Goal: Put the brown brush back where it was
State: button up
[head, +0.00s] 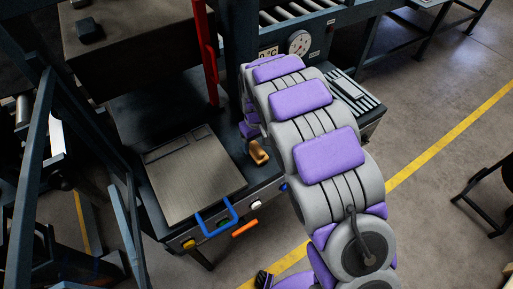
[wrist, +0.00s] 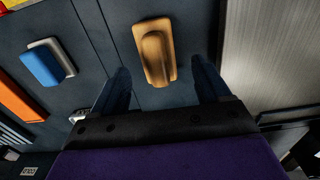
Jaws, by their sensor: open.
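The brown brush (head: 258,152) lies on the dark bench surface beside the grey plate, just below the end of my arm in the head view. In the wrist view the brush (wrist: 155,50) is upright in the picture, with a raised narrow back on a wider base. My gripper (wrist: 162,82) is open, with one dark finger left of the brush and one right of it. Bare surface shows between the brush and each finger, and the fingers do not touch it. How high the fingertips are above the surface is hard to tell. My arm mostly hides the gripper in the head view.
A blue handle (head: 216,216), an orange bar (head: 245,228) and small knobs line the bench's front edge. A red upright lever (head: 205,50) stands behind. A blue block on a grey base (wrist: 48,63) shows in the wrist view.

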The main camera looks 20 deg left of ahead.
aim_at(256, 147)
jog(key=r, duration=0.6)
jog(key=shift+a+r, duration=0.2)
jog(key=shift+a, duration=0.1)
jog(key=shift+d+r, duration=0.25)
jog(key=shift+r, duration=0.1)
jog(key=s+d+r+m, duration=0.3)
jog(key=s+d+r, duration=0.2)
jog(key=d, duration=0.5)
jog(key=s+d+r+m, duration=0.2)
jog(key=s+d+r, duration=0.25)
jog(key=d, duration=0.55)
jog(key=s+d+m, duration=0.1)
jog(key=s+d, duration=0.2)
jog(key=s, duration=0.5)
jog(key=s+d+r+m+g, duration=0.1)
jog(key=s+d, duration=0.3)
jog(key=s, duration=0.4)
jog(key=s+d+r+m, duration=0.1)
jog(key=s+d+m, duration=0.2)
jog(key=s, duration=0.5)
jog(key=shift+d+r+g, duration=0.25)
jog(key=shift+d+g, duration=0.05)
jog(key=shift+g, duration=0.1)
